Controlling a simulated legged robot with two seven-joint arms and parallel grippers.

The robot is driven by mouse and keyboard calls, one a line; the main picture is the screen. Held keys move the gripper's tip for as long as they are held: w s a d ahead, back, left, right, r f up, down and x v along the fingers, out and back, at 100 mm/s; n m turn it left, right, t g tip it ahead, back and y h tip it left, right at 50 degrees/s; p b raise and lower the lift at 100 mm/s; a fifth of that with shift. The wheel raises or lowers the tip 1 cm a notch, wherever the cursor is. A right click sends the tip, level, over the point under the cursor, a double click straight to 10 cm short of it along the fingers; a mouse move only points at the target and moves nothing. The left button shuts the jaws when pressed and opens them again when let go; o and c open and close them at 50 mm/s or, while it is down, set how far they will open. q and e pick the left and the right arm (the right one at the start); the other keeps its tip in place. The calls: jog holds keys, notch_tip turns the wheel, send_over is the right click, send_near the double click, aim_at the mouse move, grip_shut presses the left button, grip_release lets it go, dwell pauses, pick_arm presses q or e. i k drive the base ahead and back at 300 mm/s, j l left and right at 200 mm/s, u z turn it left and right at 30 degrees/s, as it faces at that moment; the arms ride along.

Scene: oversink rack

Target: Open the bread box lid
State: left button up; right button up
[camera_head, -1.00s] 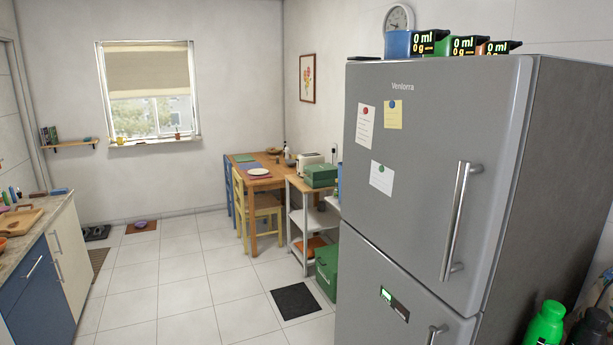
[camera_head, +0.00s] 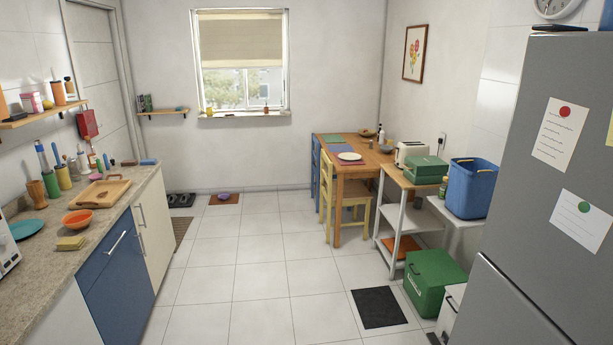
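A green box with a closed lid (camera_head: 427,169) sits on top of the wooden-topped shelf unit, right of the toaster. A larger green box (camera_head: 433,281) stands on the floor at the foot of the shelf, with faint pale markings on its front. It also looks closed. I cannot tell for certain from this distance which one is the bread box. Neither of my grippers is in view.
The grey fridge (camera_head: 548,200) fills the right side. A blue bin (camera_head: 471,188) stands on a white surface between it and the shelf unit (camera_head: 391,222). The counter (camera_head: 70,232) runs along the left. The tiled floor between is mostly open, with a dark mat (camera_head: 379,308).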

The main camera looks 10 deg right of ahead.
aim_at(423, 165)
jog(key=i+l, duration=0.15)
jog(key=i, duration=0.75)
jog(key=i+l, duration=0.1)
jog(key=i, duration=0.75)
jog(key=i+l, duration=0.15)
jog(key=i, duration=0.75)
jog(key=i+l, duration=0.2)
jog(key=i, duration=0.2)
jog(key=i+l, duration=0.25)
jog(key=i, duration=0.15)
jog(key=i+l+u, duration=0.1)
jog(key=i, duration=0.3)
jog(key=i+l, duration=0.1)
jog(key=l, duration=0.35)
jog(key=i+l+z, duration=0.15)
jog(key=l, duration=0.25)
jog(key=i+l, duration=0.1)
jog(key=l, duration=0.35)
jog(key=z, duration=0.05)
